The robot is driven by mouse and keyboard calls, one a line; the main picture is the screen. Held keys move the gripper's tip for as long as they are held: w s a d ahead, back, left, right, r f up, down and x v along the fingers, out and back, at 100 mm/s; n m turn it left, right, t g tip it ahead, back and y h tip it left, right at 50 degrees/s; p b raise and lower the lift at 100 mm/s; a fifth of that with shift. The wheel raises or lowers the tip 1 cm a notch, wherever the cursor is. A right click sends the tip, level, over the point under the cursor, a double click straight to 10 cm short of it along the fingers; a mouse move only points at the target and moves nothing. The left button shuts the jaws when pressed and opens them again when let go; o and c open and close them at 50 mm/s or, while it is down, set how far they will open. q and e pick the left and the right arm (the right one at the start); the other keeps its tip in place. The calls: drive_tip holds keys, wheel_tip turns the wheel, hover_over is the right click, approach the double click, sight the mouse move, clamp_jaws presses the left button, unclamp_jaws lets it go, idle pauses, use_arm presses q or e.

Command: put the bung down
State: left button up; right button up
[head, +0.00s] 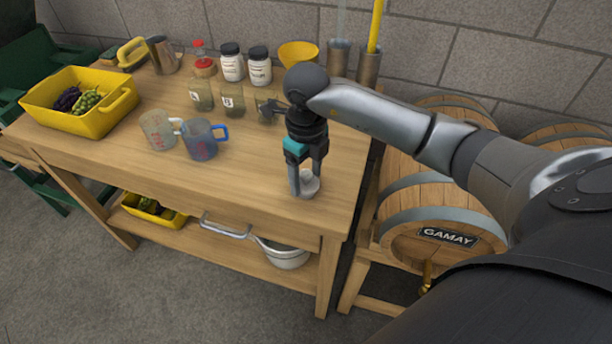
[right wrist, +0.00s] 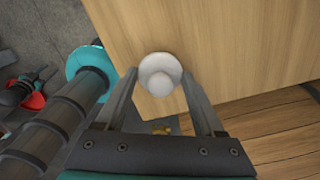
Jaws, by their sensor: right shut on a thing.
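The bung (head: 311,184) is a small pale grey-white stopper at the front right of the wooden workbench (head: 262,173). My right gripper (head: 307,188) points down with its fingers on either side of it, shut on it. In the right wrist view the bung (right wrist: 160,74) shows as a round knob between the fingertips (right wrist: 160,92), over the bench top near its edge. I cannot tell whether its underside touches the wood. My left gripper is in neither view.
A blue-handled jug (head: 201,141) and a clear jug (head: 158,131) stand left of the gripper. A yellow crate (head: 80,118) holds grapes. The GAMAY barrel (head: 425,205) is right. The bench front is clear.

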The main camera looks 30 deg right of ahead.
sight(306, 173)
drive_tip(key=shift+f, duration=0.1)
drive_tip(key=shift+f, duration=0.1)
drive_tip(key=o, duration=1.3)
drive_tip(key=shift+o, duration=0.2)
drive_tip(key=shift+r, duration=0.35)
wheel_tip(306, 173, up, 12)
drive_tip(key=p, duration=0.2)
drive_tip(key=shift+f, duration=0.2)
